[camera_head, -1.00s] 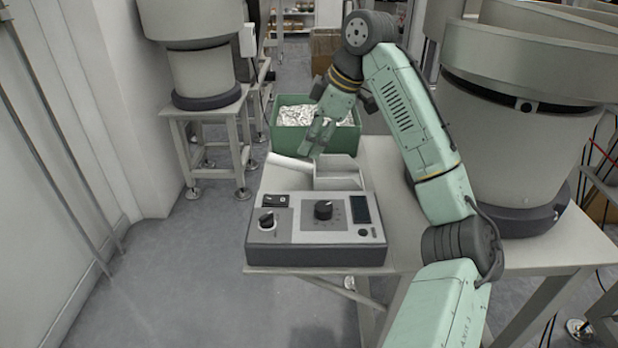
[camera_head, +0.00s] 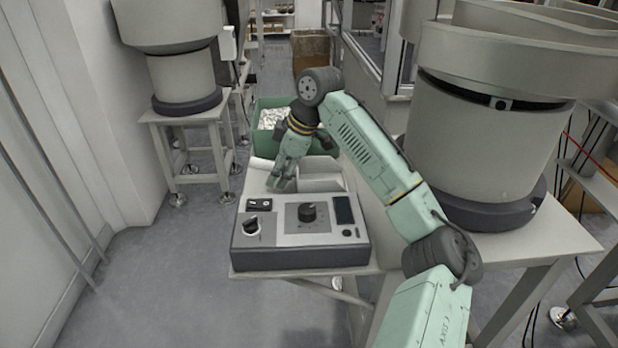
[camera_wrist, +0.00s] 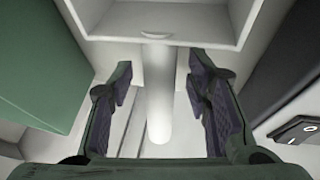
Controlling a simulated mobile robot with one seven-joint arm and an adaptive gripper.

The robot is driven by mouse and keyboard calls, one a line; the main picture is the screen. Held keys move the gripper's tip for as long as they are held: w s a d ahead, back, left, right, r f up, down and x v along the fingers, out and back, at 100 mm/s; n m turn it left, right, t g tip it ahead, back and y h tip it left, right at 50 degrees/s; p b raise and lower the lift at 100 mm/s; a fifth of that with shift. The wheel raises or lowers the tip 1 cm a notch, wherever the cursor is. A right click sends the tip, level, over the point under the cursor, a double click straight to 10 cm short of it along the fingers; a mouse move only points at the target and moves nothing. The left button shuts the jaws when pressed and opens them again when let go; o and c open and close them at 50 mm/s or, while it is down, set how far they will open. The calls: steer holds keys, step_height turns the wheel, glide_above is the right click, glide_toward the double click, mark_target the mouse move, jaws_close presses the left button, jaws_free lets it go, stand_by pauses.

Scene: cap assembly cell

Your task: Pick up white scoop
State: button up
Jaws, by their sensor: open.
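The white scoop (camera_head: 322,176) rests on the table behind the control box, its box-shaped bowl to the right and its handle to the left. In the wrist view its round handle (camera_wrist: 158,95) runs down between my two fingers, with the bowl (camera_wrist: 165,22) at the top. My gripper (camera_head: 281,183) is low over the handle; it also shows in the wrist view (camera_wrist: 163,112). It is open, with a finger on each side of the handle and visible gaps. In the head view, the gripper hides part of the handle.
A grey control box (camera_head: 300,235) with knobs stands just in front of the scoop. A green bin (camera_head: 265,103) with shiny pieces is behind. A large feeder drum (camera_head: 480,150) stands to the right.

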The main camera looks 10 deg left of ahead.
jaws_close()
stand_by(0.5)
